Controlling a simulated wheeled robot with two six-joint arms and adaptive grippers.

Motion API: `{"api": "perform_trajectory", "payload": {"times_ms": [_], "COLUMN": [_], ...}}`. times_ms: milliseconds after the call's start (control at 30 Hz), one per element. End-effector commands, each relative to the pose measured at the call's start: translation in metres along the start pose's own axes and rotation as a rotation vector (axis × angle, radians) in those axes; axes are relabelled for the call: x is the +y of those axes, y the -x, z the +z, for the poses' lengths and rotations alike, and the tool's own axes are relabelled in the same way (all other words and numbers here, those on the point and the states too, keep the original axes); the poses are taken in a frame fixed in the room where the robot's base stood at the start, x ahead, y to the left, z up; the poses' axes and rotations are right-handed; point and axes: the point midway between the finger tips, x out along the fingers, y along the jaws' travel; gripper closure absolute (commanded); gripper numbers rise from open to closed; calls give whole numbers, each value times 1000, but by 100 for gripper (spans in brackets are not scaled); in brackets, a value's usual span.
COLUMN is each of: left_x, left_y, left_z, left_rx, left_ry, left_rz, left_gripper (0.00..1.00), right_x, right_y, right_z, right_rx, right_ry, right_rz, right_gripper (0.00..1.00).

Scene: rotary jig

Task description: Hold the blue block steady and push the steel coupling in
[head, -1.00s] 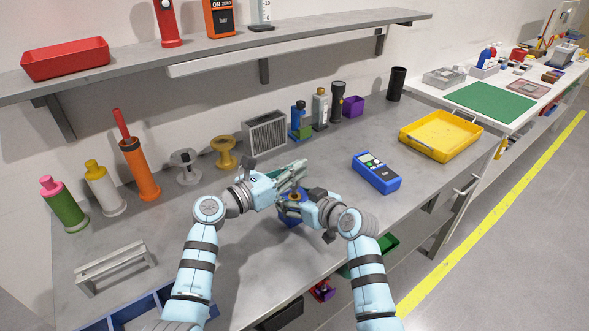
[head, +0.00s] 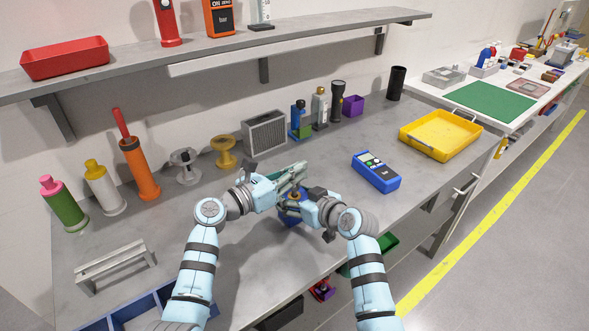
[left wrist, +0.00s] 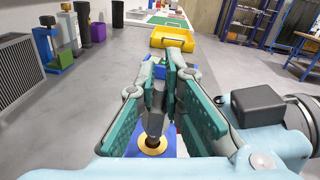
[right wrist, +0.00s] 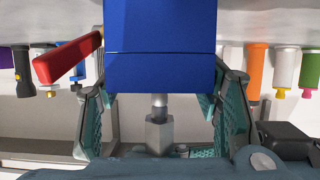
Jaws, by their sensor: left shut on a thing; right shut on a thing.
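The blue block (head: 291,219) is low between my two hands in the head view, with a gold ring (head: 295,196) on top. It fills the upper middle of the right wrist view (right wrist: 160,45). My right gripper (head: 288,207) is shut on the block, with a finger at each side. The steel coupling (right wrist: 159,131) stands in line with the block, its narrow shank meeting the block's face. In the left wrist view the coupling (left wrist: 154,118) rises above the gold ring (left wrist: 152,144). My left gripper (head: 298,173) is shut on the coupling; its contact is partly hidden.
A red bar (right wrist: 68,58) shows beside the block in the right wrist view. A blue meter (head: 376,172) and a yellow tray (head: 440,136) lie to the right. A grey vented box (head: 264,132) and several tools stand along the wall. The bench front is mostly clear.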

Motion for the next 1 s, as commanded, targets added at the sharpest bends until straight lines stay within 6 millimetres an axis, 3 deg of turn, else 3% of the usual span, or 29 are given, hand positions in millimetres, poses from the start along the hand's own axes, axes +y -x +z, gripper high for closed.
{"api": "perform_trajectory", "payload": {"times_ms": [1000], "left_x": [3], "left_y": [0], "left_z": [-25], "left_rx": [0], "left_ry": [1], "left_rz": [0], "left_gripper": [100], "right_x": [0], "right_y": [0], "right_z": [0], "right_rx": [0], "right_ry": [1], "right_rz": [0], "right_gripper": [87]}}
